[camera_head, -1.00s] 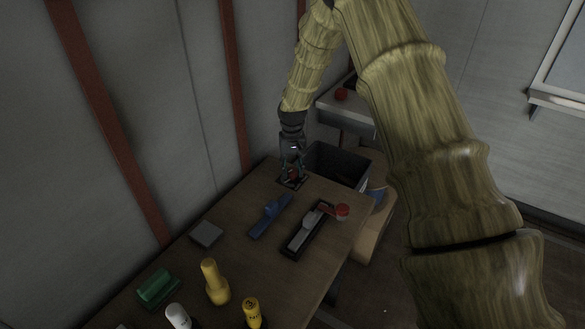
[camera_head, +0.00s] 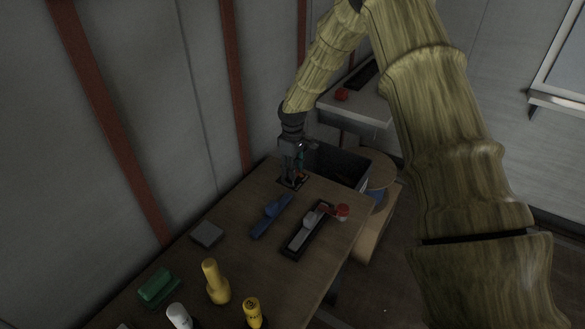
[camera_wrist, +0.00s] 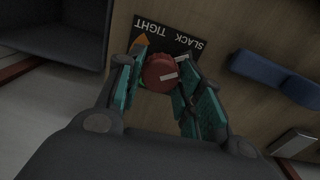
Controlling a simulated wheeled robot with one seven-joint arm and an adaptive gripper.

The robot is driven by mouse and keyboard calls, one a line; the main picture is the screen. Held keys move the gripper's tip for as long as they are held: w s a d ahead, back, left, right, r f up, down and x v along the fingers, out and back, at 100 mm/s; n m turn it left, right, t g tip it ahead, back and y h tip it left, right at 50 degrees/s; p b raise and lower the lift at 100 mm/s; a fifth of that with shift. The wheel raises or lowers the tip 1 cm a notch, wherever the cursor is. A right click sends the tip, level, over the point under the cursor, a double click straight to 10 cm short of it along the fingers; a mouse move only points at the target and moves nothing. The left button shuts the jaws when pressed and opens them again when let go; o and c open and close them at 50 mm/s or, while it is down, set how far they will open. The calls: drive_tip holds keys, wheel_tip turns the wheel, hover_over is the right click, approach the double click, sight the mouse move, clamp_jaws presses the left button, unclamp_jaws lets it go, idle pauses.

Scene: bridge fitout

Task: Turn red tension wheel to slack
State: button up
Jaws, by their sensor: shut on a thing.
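The red tension wheel (camera_wrist: 160,73) shows between my fingers in the wrist view. It has a pale bar mark on its face, pointing to the right. It sits on a dark plate (camera_wrist: 185,42) lettered TIGHT and SLACK, with an orange patch at its left end. My gripper (camera_wrist: 158,80) is shut on the wheel, one teal finger on each side. In the head view my gripper (camera_head: 291,183) points down at the far end of the wooden table, over the plate. There the wheel is mostly hidden by the fingers.
A blue object (camera_head: 271,216) and a black tray with a grey piece (camera_head: 307,230) lie nearer on the table (camera_head: 230,262). A red-topped item (camera_head: 342,211) is at the right edge. A dark open bin (camera_head: 338,163) stands beyond the table. Yellow, white and green items stand in front.

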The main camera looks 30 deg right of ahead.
drive_tip(key=shift+n, duration=0.9)
drive_tip(key=shift+d, duration=0.1)
drive_tip(key=shift+c, duration=0.2)
drive_tip(key=o, duration=1)
drive_tip(key=shift+o, duration=0.2)
drive_tip(key=shift+r, duration=0.15)
wheel_tip(320, 180, up, 12)
